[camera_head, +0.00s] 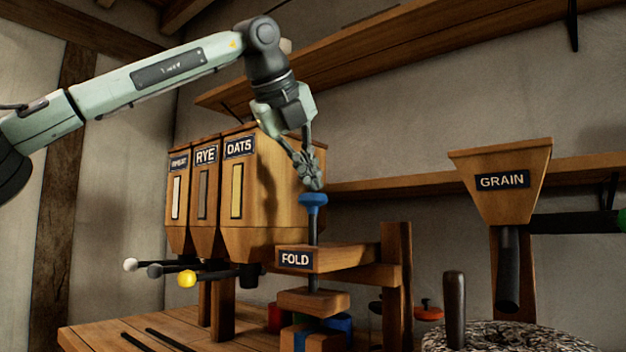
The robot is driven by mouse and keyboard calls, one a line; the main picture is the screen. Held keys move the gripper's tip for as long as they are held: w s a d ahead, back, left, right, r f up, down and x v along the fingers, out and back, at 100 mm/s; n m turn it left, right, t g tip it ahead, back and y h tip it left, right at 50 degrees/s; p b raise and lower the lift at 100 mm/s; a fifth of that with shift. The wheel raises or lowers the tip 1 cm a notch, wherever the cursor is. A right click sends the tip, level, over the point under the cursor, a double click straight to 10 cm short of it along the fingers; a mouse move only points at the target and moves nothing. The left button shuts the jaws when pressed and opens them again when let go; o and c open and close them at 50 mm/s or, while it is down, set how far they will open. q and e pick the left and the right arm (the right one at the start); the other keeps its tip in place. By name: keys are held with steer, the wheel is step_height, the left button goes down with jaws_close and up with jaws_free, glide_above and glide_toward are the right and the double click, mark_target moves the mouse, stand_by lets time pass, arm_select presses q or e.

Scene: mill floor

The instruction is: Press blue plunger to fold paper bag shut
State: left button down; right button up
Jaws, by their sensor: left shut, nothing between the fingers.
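The blue plunger (313,200) is a blue knob on a dark upright rod above the wooden press marked FOLD (295,259). My left gripper (315,186) is shut and empty, pointing down with its fingertips right at the top of the knob. I cannot tell whether they touch it. A wooden block (313,300) hangs at the lower end of the rod, under the press arm. Coloured items in red, blue and green show below this block, partly hidden by it. I cannot make out a paper bag. My right gripper is not in view.
Wooden bins marked RYE (206,155) and OATS (240,148) stand left behind the press, with ball-ended levers (187,279) in front. A GRAIN hopper (502,182) and a millstone (500,338) stand at the right. Shelves (420,182) run along the wall.

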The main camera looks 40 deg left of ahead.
arm_select(q)
steer(key=shift+r+p, duration=0.75)
steer(key=shift+r, duration=0.25)
step_height(320, 180, up, 5)
steer(key=p, duration=0.4)
stand_by(0.5)
